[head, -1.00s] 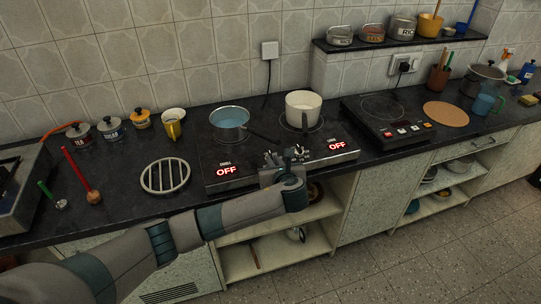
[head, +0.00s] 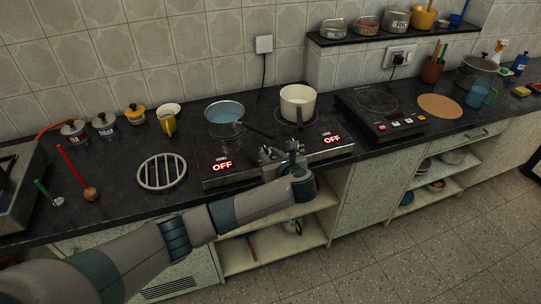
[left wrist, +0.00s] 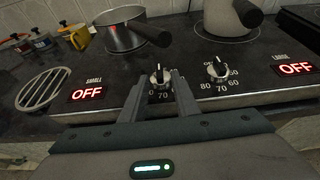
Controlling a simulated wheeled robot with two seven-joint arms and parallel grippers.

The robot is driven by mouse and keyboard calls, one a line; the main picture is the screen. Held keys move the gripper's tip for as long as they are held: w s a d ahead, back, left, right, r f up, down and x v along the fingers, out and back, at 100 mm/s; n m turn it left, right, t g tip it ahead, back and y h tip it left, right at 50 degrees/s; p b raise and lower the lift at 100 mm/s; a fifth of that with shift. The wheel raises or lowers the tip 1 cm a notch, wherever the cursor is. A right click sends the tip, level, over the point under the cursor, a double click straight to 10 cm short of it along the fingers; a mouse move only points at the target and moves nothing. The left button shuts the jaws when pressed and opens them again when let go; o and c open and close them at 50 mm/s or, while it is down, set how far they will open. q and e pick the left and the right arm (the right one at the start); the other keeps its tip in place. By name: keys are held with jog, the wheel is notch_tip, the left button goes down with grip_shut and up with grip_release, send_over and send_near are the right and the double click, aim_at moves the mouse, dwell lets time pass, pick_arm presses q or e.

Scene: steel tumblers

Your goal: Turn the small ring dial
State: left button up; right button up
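My left gripper (head: 272,152) is at the hob's front edge. In the left wrist view, my left gripper (left wrist: 160,92) is open, its two fingers standing apart on either side of the dial, which shows between their tips. I cannot tell whether they touch it. A second dial (left wrist: 216,69) is to the right, near the LARGE display (left wrist: 296,68), also OFF. My right gripper is not in view.
A steel saucepan (head: 224,124) stands on the left ring and a cream pot (head: 297,106) on the right ring, with handles pointing toward the front. A round metal trivet (head: 162,172) lies left of the hob. A black induction plate (head: 382,115) stands to the right.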

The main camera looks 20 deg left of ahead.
pick_arm(q)
jog(key=shift+s+d, duration=0.1)
